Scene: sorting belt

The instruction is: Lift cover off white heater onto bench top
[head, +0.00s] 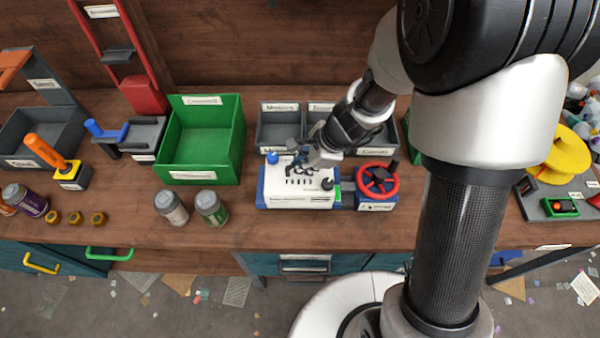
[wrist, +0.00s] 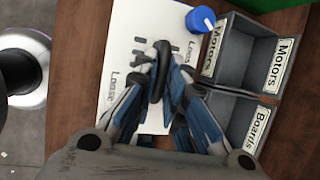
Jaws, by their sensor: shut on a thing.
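The white heater (head: 272,200) stands on the bench, a white box on a blue base with dark slots in its top. Its white cover (head: 277,176) is the slotted top, which shows in the wrist view as a white plate (wrist: 125,35) with dark slots and lettering. My gripper (head: 303,160) is over the cover, pointing down. In the wrist view its blue-padded fingers (wrist: 162,78) are shut on a dark looped handle (wrist: 161,52) at the middle of the cover. Whether there is a gap under the cover cannot be told.
A blue knob (head: 272,157) sits at the cover's back left corner. A red handwheel (head: 377,180) stands right beside the heater. Grey labelled bins (head: 279,112) are behind it, and a green crate (head: 200,140) is to the left. Two jars (head: 211,208) stand at front left.

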